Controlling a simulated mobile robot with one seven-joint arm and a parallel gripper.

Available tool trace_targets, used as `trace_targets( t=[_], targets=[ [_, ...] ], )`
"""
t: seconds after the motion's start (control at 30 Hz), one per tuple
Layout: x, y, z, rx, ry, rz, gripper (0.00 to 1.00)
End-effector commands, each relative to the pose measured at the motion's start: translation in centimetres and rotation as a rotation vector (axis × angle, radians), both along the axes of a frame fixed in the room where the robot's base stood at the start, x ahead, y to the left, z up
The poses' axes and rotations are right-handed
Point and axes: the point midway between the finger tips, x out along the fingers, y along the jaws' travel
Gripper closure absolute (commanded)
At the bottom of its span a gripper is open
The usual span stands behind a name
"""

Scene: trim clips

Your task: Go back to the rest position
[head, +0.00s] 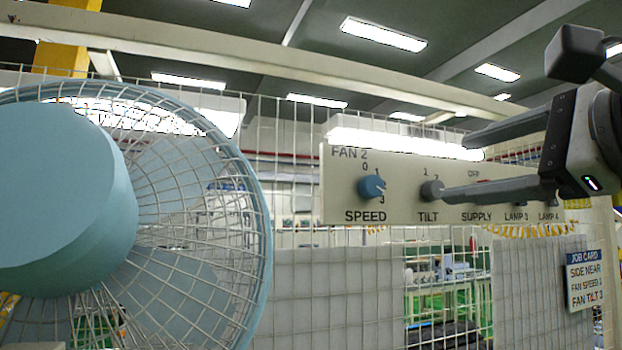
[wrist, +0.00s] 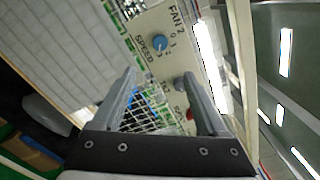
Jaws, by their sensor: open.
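My gripper (head: 458,166) is open and empty at the right of the head view, its two fingers pointing left in front of the FAN 2 panel (head: 340,207). The blue SPEED knob (head: 371,187) is left of the fingertips, its pale mark toward the right. The grey TILT knob (head: 432,190) is just beyond the lower fingertip; its setting is unclear. In the wrist view, the blue knob (wrist: 160,42) lies beyond the open fingers (wrist: 160,76), and the grey knob (wrist: 180,84) shows between them. The fingers hide part of the panel.
A large blue caged fan (head: 262,200) fills the left of the head view. A wire mesh fence (head: 300,240) stands behind the panel. A job card (head: 584,281) hangs at the lower right; its speed number is hard to read, and its tilt reads 3.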

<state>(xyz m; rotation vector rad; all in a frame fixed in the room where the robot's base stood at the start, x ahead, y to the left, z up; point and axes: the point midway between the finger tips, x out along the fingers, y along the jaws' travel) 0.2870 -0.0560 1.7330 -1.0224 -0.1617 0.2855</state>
Motion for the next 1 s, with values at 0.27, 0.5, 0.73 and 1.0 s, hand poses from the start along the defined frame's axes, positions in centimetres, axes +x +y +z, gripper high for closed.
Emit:
trace_targets(
  t=[0.27, 0.5, 0.73, 1.0],
  targets=[
    [0.2, 0.2, -0.6, -0.021, 0.008, 0.002, 0.24],
    [2.9, 3.0, -11.7, -0.426, 0.154, 0.070, 0.24],
    [1.9, 6.1, -29.1, -1.134, 0.306, 0.356, 0.24],
    [-2.8, 6.0, -42.6, -1.761, 0.336, 0.796, 0.24]
  ],
)
